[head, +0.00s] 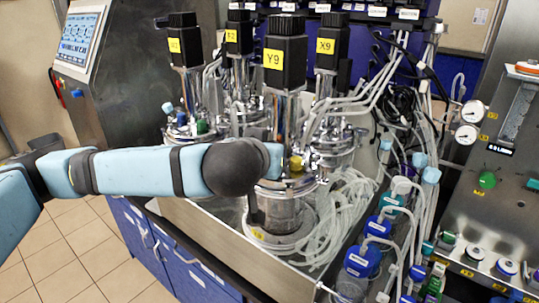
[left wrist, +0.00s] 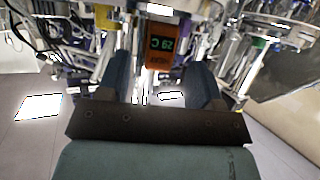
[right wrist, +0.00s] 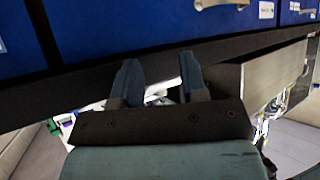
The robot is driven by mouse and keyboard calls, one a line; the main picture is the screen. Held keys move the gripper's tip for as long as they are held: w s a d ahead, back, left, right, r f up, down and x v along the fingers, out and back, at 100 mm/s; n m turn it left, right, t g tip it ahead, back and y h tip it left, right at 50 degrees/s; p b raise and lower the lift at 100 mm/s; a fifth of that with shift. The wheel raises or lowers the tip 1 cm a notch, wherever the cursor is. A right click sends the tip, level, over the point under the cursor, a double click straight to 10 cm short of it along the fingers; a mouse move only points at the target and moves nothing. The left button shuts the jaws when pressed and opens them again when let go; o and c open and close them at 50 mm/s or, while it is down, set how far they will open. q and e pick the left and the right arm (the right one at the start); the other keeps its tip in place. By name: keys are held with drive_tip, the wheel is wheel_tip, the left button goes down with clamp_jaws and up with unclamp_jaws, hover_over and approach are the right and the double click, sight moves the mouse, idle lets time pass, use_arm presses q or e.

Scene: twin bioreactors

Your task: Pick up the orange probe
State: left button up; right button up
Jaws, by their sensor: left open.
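The orange probe (left wrist: 161,33) shows in the left wrist view as an orange block with a dark display and green characters. It lies ahead of my left gripper (left wrist: 162,65), in line with the gap between its two fingers. The fingers are apart, one to each side of the probe's lower end; I cannot tell whether they touch it. In the head view my left arm reaches in front of the front vessel (head: 278,212), and its wrist hides the fingers and the probe. My right gripper (right wrist: 160,75) is open and empty in the right wrist view, near blue cabinet fronts (right wrist: 120,25).
Several glass vessels with black motors (head: 285,52) and yellow labels stand behind my left arm. Clear tubing (head: 345,205) is heaped right of the front vessel. Blue-capped bottles (head: 362,258) and a gauge panel (head: 475,205) stand further right. Floor (head: 75,255) is clear at lower left.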

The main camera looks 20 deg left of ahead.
use_arm(q)
drive_tip(key=shift+x, duration=0.9)
drive_tip(key=c, duration=1)
drive_tip(key=shift+r, duration=0.15)
